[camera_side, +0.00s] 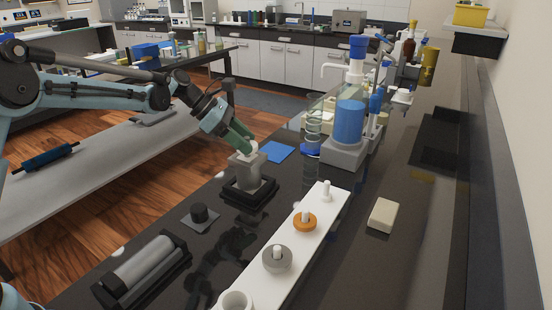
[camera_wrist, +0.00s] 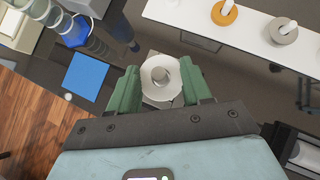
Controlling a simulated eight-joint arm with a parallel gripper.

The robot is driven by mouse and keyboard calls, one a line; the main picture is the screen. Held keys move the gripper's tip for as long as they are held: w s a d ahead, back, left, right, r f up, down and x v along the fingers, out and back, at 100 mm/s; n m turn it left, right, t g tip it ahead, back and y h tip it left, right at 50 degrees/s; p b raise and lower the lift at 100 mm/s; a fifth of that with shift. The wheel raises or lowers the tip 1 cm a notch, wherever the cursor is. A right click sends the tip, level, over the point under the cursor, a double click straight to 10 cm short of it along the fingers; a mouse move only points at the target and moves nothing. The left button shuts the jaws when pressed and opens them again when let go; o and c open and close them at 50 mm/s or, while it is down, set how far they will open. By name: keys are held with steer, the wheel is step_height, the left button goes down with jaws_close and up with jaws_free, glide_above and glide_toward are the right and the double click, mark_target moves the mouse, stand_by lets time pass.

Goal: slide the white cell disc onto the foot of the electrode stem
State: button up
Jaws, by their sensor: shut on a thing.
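The white cell disc (camera_wrist: 148,78) is a ring between my two green fingers in the wrist view. My gripper (camera_wrist: 159,68) is shut on it from both sides. In the side view my gripper (camera_side: 246,148) points down at the top of a light grey block (camera_side: 249,178) in a black tray. The disc shows there only as a small white patch at the fingertips. A grey round shape shows in the disc's hole. I cannot tell whether it is the electrode stem, or whether the disc touches the block.
A white rack (camera_side: 318,206) holds a bare peg (camera_side: 327,192), an orange disc (camera_side: 305,222) and a grey disc (camera_side: 277,259) on pegs. A blue-filled dispenser bottle (camera_side: 350,122) stands behind. A black knob (camera_side: 200,212) and a cylinder in a cradle (camera_side: 145,262) are at front left.

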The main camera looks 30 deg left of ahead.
steer(key=shift+f, duration=0.85)
steer(key=o, duration=1.1)
steer(key=v, duration=1.2)
steer(key=shift+s, duration=0.1)
steer(key=s+d+f+m+t+y, duration=0.1)
steer(key=s+d+f+m+y, duration=0.1)
steer(key=s+m, duration=0.5)
steer(key=s+d+f+m+y, duration=0.2)
steer(key=s+m+y, duration=0.1)
steer(key=s+m, duration=0.4)
steer(key=s+d+f+m+t+y, duration=0.1)
steer(key=s+d+f+m+y, duration=0.1)
steer(key=s+m, duration=0.5)
steer(key=shift+s+m+t+y, duration=0.1)
steer(key=shift+m+t+y, duration=0.25)
steer(key=shift+m, duration=1.15)
